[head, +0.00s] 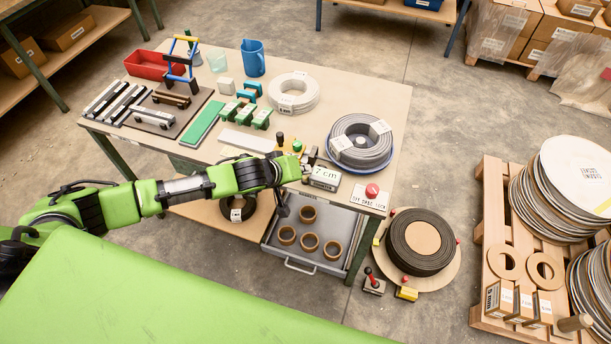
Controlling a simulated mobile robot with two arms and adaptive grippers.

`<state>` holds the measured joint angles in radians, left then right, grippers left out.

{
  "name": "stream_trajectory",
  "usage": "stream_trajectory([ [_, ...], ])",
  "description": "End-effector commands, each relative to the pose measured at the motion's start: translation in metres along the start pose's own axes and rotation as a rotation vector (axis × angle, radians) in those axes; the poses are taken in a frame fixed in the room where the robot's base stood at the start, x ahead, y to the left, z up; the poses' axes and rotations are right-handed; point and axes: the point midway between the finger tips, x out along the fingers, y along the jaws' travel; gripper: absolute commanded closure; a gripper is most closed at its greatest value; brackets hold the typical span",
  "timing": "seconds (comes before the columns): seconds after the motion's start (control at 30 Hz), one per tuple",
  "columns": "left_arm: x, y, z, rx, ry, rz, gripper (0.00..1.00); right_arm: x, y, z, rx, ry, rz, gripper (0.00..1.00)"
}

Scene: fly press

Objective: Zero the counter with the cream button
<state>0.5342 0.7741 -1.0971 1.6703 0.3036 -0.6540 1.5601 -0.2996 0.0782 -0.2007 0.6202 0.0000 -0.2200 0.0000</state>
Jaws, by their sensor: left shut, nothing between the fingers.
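My left arm reaches in from the left, and its dark gripper (282,208) points down at the table's front edge, above the open drawer. The gripper is small in this view; it is shut with nothing in it. Just right of my wrist stands a small grey device with a white plate reading "2 cm" (325,178). Whether this is the counter, I cannot tell. No cream button can be made out; my wrist hides part of this area. A green knob (297,146) and a black knob (279,137) show behind the wrist. My right gripper is not in view.
A red button (372,190) sits on a labelled plate at the table's front right corner. A grey cable coil (360,142) lies behind it. The open drawer (345,240) holds several brown rings. A pallet (490,220) stands at right.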

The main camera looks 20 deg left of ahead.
Motion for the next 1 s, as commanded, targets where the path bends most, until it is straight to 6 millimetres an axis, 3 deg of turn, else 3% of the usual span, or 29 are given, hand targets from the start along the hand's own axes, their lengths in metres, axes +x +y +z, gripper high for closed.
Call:
stream_trajectory([
  [1.0,0.0088,-0.0099,0.0111,-0.001,-0.009,-0.009,1.0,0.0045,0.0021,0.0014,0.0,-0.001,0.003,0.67],
])
